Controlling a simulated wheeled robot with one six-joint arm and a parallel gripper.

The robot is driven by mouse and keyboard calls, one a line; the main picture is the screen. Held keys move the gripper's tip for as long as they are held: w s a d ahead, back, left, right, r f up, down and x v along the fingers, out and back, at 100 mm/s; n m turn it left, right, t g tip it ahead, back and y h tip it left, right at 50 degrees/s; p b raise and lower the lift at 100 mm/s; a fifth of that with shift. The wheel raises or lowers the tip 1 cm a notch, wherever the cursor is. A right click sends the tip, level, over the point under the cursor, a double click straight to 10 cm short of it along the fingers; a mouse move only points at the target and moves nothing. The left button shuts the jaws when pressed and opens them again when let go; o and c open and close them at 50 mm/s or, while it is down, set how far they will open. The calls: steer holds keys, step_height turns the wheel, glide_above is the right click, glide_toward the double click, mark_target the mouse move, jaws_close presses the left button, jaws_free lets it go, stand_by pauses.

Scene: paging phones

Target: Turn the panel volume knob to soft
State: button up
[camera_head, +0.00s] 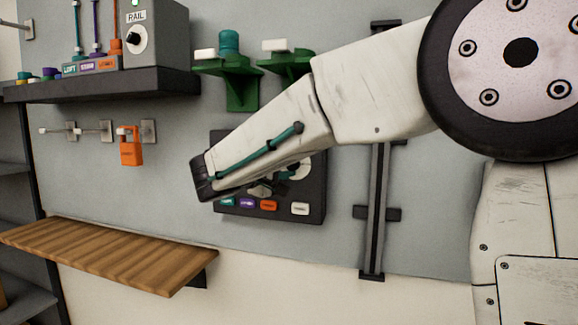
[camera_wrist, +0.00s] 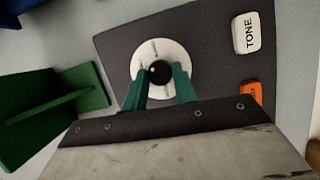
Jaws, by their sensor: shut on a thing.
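The dark panel (camera_head: 314,205) is on the grey wall, partly behind my arm in the head view. In the wrist view, its round black knob (camera_wrist: 159,71) stands at the middle of a white dial disc (camera_wrist: 164,46). My gripper (camera_wrist: 160,84) has its two green fingers on either side of the knob, shut on it. The dial's small marks are too blurred to read, and I cannot tell which way the knob points. In the head view, my forearm hides much of the panel.
The panel has a white TONE button (camera_wrist: 246,34) and an orange button (camera_wrist: 251,92), with purple and teal ones farther left. A green bracket (camera_wrist: 48,110) is near the panel. A wooden shelf (camera_head: 110,255) and an orange padlock (camera_head: 130,148) are to the left.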

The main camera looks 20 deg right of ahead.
steer(key=shift+s+d+f+n+t+h, duration=0.15)
steer(key=shift+n+t, duration=0.9)
steer(key=shift+n, duration=1.9)
steer(key=shift+f+n+t+h, duration=0.1)
steer(key=shift+f+n+t, duration=0.2)
steer(key=shift+n+t, duration=1.65)
steer(key=shift+s+d+f+n+t+h, duration=0.1)
steer(key=shift+f+n, duration=0.1)
steer(key=shift+n, duration=3.7)
steer(key=o, duration=1)
steer(key=shift+r, duration=0.1)
steer(key=shift+c, duration=0.2)
steer(key=v, duration=0.7)
steer(key=shift+s+a, duration=0.25)
steer(key=shift+s, duration=0.05)
